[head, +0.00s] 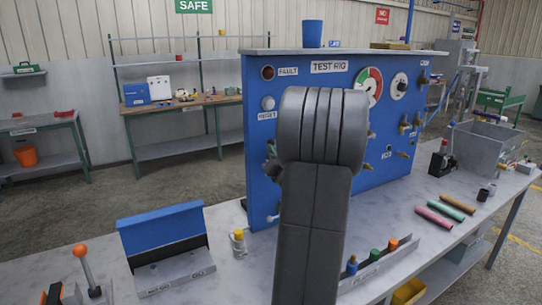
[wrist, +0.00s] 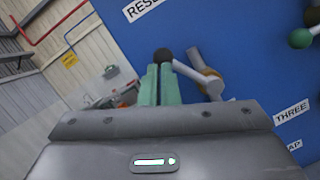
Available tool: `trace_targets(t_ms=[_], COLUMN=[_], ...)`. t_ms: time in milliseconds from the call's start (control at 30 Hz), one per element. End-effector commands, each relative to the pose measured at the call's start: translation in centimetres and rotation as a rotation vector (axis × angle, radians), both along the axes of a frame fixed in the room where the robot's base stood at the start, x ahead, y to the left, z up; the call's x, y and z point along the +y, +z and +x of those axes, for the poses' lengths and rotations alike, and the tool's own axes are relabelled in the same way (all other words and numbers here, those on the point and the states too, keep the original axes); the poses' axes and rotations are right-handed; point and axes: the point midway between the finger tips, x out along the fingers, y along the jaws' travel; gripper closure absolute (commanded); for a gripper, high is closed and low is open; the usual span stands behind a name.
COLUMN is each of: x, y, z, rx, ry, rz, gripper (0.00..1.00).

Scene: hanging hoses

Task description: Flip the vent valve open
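A lever valve (wrist: 210,82) with a pale handle, a dark round knob (wrist: 164,54) and a tan part at its pivot is on the blue panel in the wrist view. I cannot read a vent label on it. The handle slants from the pivot up to the knob at the left. My gripper (wrist: 158,72) has its green fingers close together, with their tips right at the knob. They look shut; whether they touch the knob is unclear. In the head view my arm covers the middle of the panel and hides the gripper and most of the valve.
The blue TEST RIG panel (head: 262,90) carries gauges, knobs and several other valves. The bench (head: 215,225) holds a blue-backed tray (head: 165,232), small colored bottles (head: 375,256), colored rolls (head: 440,216) and a grey bin (head: 480,147). Green and dark round knobs (wrist: 300,38) stick out at the wrist view's right.

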Motion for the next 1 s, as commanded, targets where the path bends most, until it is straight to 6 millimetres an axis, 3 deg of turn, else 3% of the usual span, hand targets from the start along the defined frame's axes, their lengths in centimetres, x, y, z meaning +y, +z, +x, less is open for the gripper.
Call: trace_targets(t_ms=[400,1000], x=[-1.3,-1.9], y=[1.6,2.3], z=[1.0,1.5], rx=[-0.012,-0.017], ry=[0.002,0.003], rz=[-0.005,-0.004], gripper=[1.00,1.00])
